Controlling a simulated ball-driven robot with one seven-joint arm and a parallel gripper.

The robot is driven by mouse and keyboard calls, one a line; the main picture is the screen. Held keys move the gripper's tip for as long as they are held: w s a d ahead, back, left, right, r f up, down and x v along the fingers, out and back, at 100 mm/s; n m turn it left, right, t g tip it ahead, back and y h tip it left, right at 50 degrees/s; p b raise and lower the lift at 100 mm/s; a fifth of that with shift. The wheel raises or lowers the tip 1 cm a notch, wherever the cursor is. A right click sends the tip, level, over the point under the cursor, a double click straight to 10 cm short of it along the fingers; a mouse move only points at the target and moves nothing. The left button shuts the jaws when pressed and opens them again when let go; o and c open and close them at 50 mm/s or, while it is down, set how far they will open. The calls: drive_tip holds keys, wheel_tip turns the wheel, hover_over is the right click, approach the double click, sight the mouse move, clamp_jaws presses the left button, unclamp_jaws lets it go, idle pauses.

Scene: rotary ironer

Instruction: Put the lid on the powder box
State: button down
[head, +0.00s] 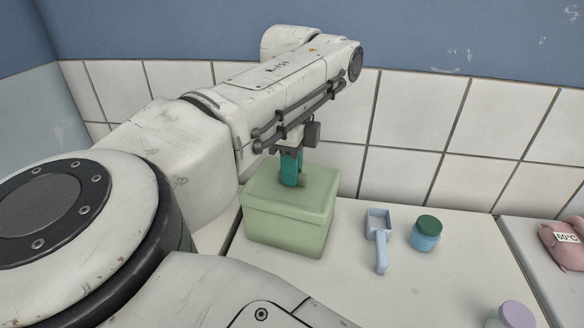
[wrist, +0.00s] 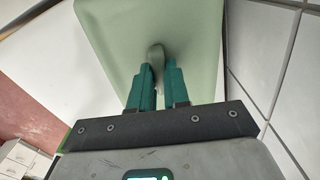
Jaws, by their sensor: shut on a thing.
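The powder box (head: 285,233) is a pale green box on the white worktop. Its lid (head: 318,184), the same pale green, sits over the box top and looks level, with its rim along the box's upper edge. I cannot tell whether it is fully seated. My gripper (head: 291,172) points down from above. Its teal fingers are shut on the lid's knob. The wrist view shows the fingers (wrist: 157,85) on either side of the rounded knob (wrist: 156,54), with the lid's flat top (wrist: 120,30) behind.
A light blue scoop (head: 378,227) lies right of the box, beside a blue jar with a green lid (head: 426,233). A lilac-topped container (head: 515,315) stands at the lower right. A pink bundle tagged 60°C (head: 565,240) lies far right. The tiled wall (head: 420,110) is close behind.

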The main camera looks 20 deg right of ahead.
drive_tip(key=shift+f+b, duration=0.35)
drive_tip(key=shift+b, duration=0.15)
idle(0.7)
drive_tip(key=c, duration=0.5)
unclamp_jaws()
drive_tip(key=shift+c, duration=0.2)
drive_tip(key=shift+r, duration=0.1)
drive_tip(key=shift+r+p, duration=1.6)
drive_tip(key=shift+r, duration=1.85)
drive_tip(key=shift+c, duration=0.2)
clamp_jaws()
